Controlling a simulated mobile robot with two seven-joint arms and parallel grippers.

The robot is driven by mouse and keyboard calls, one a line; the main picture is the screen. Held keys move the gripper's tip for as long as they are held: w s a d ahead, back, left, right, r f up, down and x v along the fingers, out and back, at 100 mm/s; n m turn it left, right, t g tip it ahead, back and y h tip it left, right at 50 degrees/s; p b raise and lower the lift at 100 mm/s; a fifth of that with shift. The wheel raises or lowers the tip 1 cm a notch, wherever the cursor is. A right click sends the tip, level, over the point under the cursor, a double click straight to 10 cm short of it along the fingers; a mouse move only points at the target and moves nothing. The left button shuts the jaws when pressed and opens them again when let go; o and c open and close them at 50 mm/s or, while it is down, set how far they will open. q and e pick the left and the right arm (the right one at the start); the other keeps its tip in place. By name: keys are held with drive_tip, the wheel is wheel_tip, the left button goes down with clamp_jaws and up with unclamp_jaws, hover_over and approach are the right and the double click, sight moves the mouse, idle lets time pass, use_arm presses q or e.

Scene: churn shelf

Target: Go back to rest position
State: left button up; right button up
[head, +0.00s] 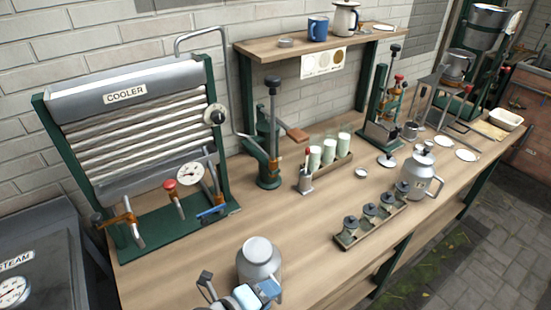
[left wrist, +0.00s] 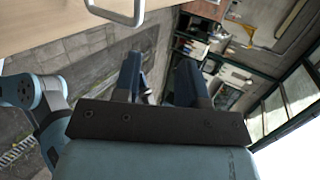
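My left gripper (head: 238,293) shows at the bottom edge of the head view, beside and in front of a grey metal can (head: 258,258) on the wooden bench. In the left wrist view its two dark fingers (left wrist: 160,72) stand apart with nothing between them. The gripper partly hides the can's lower part, and I cannot tell whether they touch. A grey metal loop (left wrist: 119,16) shows beyond the fingers at the top of the wrist view. My right gripper is not in view.
The cooler (head: 130,130) stands at the left of the bench (head: 205,262). A hand press (head: 268,140), a rack with white-filled glasses (head: 329,152), a rack of lidded jars (head: 370,212) and a lidded jug (head: 420,175) stand farther right. The bench's front middle is mostly clear.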

use_arm(q)
drive_tip(key=s+a+f+n+t+y, duration=0.1)
drive_tip(key=a+f+n, duration=0.3)
drive_tip(key=n, duration=0.4)
drive_tip(key=s+a+f+n+y+p, duration=0.1)
drive_tip(key=s+a+f+n+y, duration=0.1)
drive_tip(key=a+n, duration=0.5)
drive_tip(key=s+a+f+n+t+y+p, duration=0.1)
drive_tip(key=s+a+f+n, duration=0.3)
drive_tip(key=n, duration=0.6)
drive_tip(key=shift+a+f+n+t+y, duration=0.15)
drive_tip(key=shift+a+f+y, duration=0.2)
drive_tip(key=shift+a+f, duration=0.25)
drive_tip(key=shift+a+f+n+t+y, duration=0.15)
drive_tip(key=shift+a+f+y, duration=0.2)
drive_tip(key=shift+a, duration=0.3)
